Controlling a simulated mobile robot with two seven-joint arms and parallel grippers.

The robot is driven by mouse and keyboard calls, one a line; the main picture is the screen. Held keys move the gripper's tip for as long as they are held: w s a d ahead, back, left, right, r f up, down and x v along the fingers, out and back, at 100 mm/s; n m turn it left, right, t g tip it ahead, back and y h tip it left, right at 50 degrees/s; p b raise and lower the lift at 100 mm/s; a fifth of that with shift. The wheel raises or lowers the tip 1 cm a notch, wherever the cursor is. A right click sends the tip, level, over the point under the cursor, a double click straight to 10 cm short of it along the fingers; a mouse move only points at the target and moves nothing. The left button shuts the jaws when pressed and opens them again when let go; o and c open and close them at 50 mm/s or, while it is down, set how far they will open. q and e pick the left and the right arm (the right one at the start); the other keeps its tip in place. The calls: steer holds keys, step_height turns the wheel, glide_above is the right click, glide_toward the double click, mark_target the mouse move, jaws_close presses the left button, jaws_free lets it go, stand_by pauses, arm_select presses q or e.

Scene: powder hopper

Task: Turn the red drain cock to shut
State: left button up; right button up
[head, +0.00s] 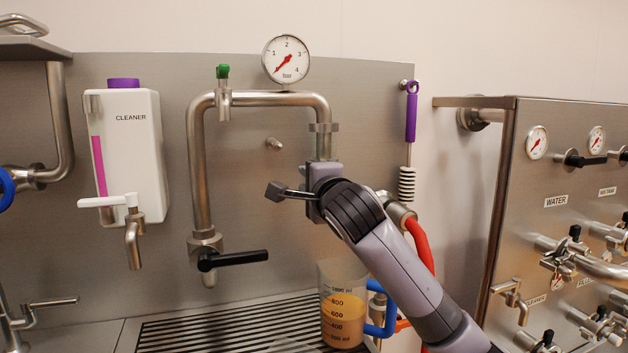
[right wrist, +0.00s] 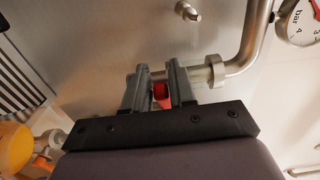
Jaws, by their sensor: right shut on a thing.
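My right gripper (head: 318,192) is at the lower end of the vertical steel pipe (head: 324,145) below the gauge. In the right wrist view its two grey fingers (right wrist: 158,80) stand on either side of a red piece, the red drain cock (right wrist: 161,92), and are shut on it. Most of the cock is hidden by the fingers and palm, so I cannot tell its turn angle. In the head view my gripper hides it. My left gripper is in neither view.
A jug (head: 343,312) of orange liquid with a blue handle stands on the slotted drain grate (head: 215,325) below my right arm. A black-handled tap (head: 232,260) is to the left. A red hose (head: 422,245) hangs behind my arm. A valve panel (head: 560,220) stands at right.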

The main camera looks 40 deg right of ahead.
steer(key=shift+w, duration=0.35)
steer(key=shift+x, duration=0.85)
steer(key=shift+w+a, duration=0.1)
steer(key=shift+p+x, duration=0.35)
steer(key=shift+x, duration=0.55)
steer(key=o, duration=0.8)
